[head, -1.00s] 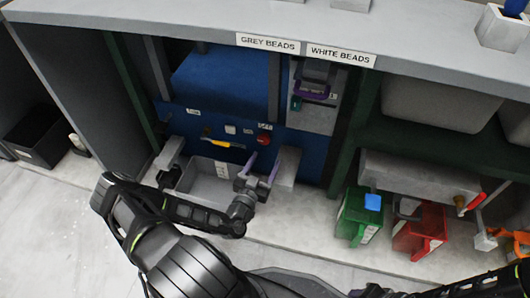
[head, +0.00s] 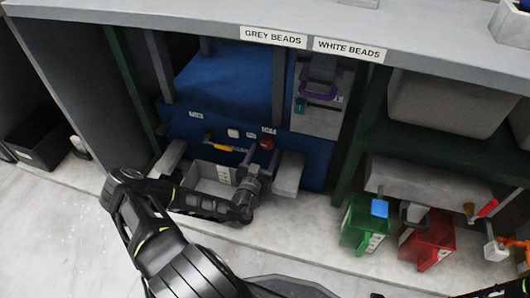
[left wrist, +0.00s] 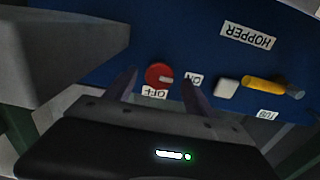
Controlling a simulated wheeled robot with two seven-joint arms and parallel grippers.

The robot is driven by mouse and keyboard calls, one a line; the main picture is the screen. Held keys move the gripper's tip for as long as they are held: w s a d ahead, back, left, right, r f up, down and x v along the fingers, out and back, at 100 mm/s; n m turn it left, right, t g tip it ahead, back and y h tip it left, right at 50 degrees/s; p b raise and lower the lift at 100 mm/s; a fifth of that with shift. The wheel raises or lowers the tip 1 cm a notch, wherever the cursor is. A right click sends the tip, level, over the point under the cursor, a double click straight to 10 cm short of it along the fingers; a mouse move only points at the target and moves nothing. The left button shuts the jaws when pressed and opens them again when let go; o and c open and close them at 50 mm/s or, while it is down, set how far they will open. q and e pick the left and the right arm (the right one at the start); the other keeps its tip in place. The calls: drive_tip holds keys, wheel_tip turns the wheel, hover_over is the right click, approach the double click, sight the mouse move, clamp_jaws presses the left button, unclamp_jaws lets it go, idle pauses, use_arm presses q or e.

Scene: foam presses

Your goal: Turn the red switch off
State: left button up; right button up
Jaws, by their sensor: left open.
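The red switch (head: 267,143) is a round red knob with a pale bar on the blue press panel (head: 310,155). In the left wrist view the red switch (left wrist: 159,76) sits between my left gripper's two purple fingers, with the OFF label (left wrist: 154,93) below it and the ON label (left wrist: 195,79) beside it. The bar points toward the ON label. My left gripper (head: 262,158) is open in front of the panel, with its fingers just below the switch in the head view. Whether the fingers touch the knob I cannot tell. My right gripper is out of view.
A yellow handle (head: 220,147) and a white button (head: 233,133) sit left of the switch. A grey block (head: 288,174) juts out close on the right. A grey bin (head: 208,185) stands below. Green (head: 361,222) and red (head: 428,240) containers stand further right.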

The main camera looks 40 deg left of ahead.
use_arm(q)
drive_tip(key=shift+x, duration=0.9)
drive_tip(key=shift+c, duration=0.5)
drive_tip(key=c, duration=1.2)
